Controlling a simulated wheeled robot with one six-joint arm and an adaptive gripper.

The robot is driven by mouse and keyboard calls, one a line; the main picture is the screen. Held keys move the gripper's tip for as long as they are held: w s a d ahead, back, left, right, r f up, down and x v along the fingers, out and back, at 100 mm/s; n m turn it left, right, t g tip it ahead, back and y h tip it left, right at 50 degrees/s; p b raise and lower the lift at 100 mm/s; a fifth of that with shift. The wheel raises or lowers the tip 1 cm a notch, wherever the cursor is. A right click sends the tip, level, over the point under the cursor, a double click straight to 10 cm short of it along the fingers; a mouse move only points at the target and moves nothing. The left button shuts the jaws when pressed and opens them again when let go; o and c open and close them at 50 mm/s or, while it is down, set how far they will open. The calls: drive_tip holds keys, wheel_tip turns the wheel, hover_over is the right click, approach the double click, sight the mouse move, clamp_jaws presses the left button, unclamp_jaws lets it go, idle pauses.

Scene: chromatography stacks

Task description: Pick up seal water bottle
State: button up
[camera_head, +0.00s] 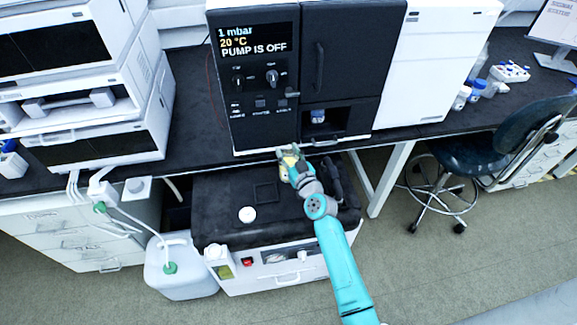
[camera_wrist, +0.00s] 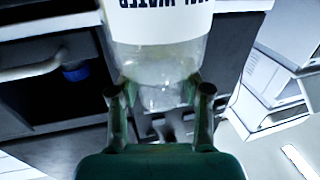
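The seal water bottle (camera_wrist: 160,66) is clear with a white label, and part of the word "WATER" reads upside down in the wrist view. Its clear tapered end lies between the two fingers of my gripper (camera_wrist: 158,92). The fingers stand close on both sides of it; I cannot tell whether they press on it. The far end of the bottle runs out of the picture. In the head view my gripper (camera_head: 288,160) is in front of the black pump stack, above the lower unit. The bottle cannot be made out clearly there.
The black stack (camera_head: 254,95) reads "PUMP IS OFF". Below is a dark-topped unit (camera_head: 215,200) with a white round cap (camera_head: 247,214). A white jug (camera_head: 180,270) stands on the floor at left, a chair (camera_head: 490,150) at right.

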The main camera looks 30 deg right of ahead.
clamp_jaws()
drive_tip(key=shift+r, duration=0.2)
